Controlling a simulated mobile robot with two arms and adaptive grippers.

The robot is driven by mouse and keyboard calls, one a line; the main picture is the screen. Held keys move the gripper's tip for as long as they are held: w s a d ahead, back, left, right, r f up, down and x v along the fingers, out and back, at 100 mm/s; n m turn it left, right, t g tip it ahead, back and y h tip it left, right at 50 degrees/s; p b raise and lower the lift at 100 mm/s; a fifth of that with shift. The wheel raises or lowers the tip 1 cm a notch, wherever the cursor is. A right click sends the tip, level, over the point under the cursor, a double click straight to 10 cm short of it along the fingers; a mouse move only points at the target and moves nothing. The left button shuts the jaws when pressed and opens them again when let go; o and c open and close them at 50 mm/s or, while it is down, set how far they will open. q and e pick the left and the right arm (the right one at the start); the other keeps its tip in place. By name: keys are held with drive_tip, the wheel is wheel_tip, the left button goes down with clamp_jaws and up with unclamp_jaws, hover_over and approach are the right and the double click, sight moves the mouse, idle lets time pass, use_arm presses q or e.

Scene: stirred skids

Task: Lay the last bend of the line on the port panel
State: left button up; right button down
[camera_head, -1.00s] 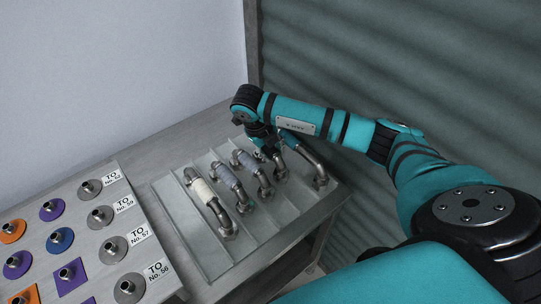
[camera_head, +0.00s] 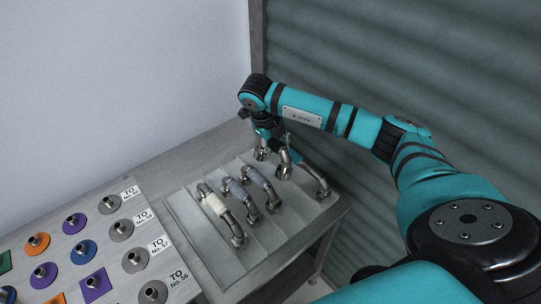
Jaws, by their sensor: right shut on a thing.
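My right gripper (camera_head: 274,141) is shut on a metal pipe bend (camera_head: 285,170) and holds it over the far right of the tray. The bend's two fitted ends point down; its middle is hidden by the gripper. Other bends lie in the tray (camera_head: 215,252): one with a cream sleeve (camera_head: 213,204), two with grey-lilac sleeves, and one darker bend at the right end (camera_head: 318,178). The port panel (camera_head: 113,244) at lower left carries short metal ports on coloured and grey plates. My left gripper is not in view.
White "TO No." labels (camera_head: 144,217) stand beside the grey round ports along the panel's right edge. Thin dividers split the tray into slots. A plain wall is behind, and a ribbed shutter (camera_head: 400,60) stands close at the right of the bench.

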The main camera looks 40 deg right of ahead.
drive_tip(key=shift+w+d+r, duration=0.1)
drive_tip(key=shift+d+r, duration=0.1)
drive_tip(key=shift+r, duration=0.25)
drive_tip(key=shift+r+p, duration=0.3)
wheel_tip(320, 180, up, 4)
drive_tip(key=p, duration=0.2)
drive_tip(key=shift+r+p, duration=0.15)
drive_tip(key=shift+p, duration=0.25)
drive_tip(key=shift+r+p, duration=1.65)
drive_tip(key=shift+r, duration=1.05)
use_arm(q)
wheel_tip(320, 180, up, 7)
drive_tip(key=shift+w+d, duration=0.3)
use_arm(e)
drive_tip(key=shift+f, duration=0.1)
